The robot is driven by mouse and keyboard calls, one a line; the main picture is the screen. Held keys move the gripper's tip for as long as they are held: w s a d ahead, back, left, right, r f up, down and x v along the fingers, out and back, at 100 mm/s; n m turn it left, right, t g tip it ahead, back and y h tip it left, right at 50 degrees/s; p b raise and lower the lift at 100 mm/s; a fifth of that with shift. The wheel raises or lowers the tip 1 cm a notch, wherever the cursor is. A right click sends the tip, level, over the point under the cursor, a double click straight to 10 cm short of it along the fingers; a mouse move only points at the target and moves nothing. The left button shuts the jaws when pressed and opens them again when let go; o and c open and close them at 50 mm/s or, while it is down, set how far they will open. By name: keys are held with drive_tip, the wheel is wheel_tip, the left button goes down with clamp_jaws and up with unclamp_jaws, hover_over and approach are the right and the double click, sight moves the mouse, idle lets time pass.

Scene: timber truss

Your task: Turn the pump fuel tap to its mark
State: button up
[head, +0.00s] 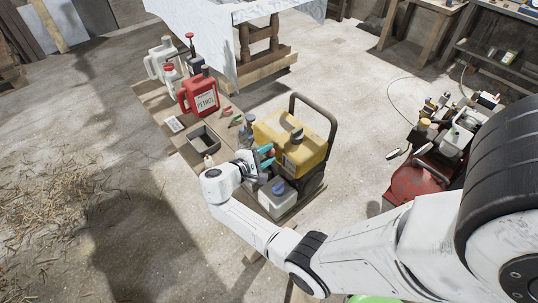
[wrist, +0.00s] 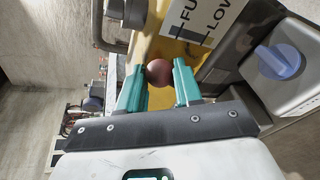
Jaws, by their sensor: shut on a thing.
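The yellow pump (head: 305,150) stands on a low board, with its dark handle frame at the back right. In the wrist view, its yellow side (wrist: 175,48) carries a white label (wrist: 212,18) with partly cut-off lettering and black marks. A round red-brown knob (wrist: 158,71), apparently the fuel tap's, sits in front of that side. My gripper (wrist: 162,84) has its teal fingers on either side of the knob and is shut on it. In the head view my gripper (head: 266,157) is at the pump's left side, and the knob is hidden there.
A red petrol can (head: 199,93) and an open tray (head: 202,139) are further left. Red machinery (head: 413,184) stands at right.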

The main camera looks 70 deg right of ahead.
drive_tip(key=shift+w+d+r+n+g+y, duration=0.15)
drive_tip(key=shift+w+n+g, duration=0.2)
drive_tip(key=shift+n, duration=0.3)
drive_tip(key=shift+w+d+r+n+g+y, duration=0.1)
drive_tip(key=shift+w+d+n+y, duration=0.1)
drive_tip(key=shift+w+n, duration=0.35)
drive_tip(key=shift+w+d+r+n+g+y, duration=0.15)
drive_tip(key=shift+w+n+g, duration=0.15)
drive_tip(key=shift+n, duration=0.4)
drive_tip(key=shift+f, duration=0.15)
drive_tip(key=o, duration=1)
drive_tip(key=shift+o, duration=0.2)
drive_tip(key=shift+a, duration=0.1)
drive_tip(key=b+v, duration=0.1)
drive_tip(key=v, duration=0.9)
drive_tip(key=shift+w+a+b, duration=0.2)
drive_tip(key=shift+a+b, duration=0.05)
drive_tip(key=shift+b, duration=0.05)
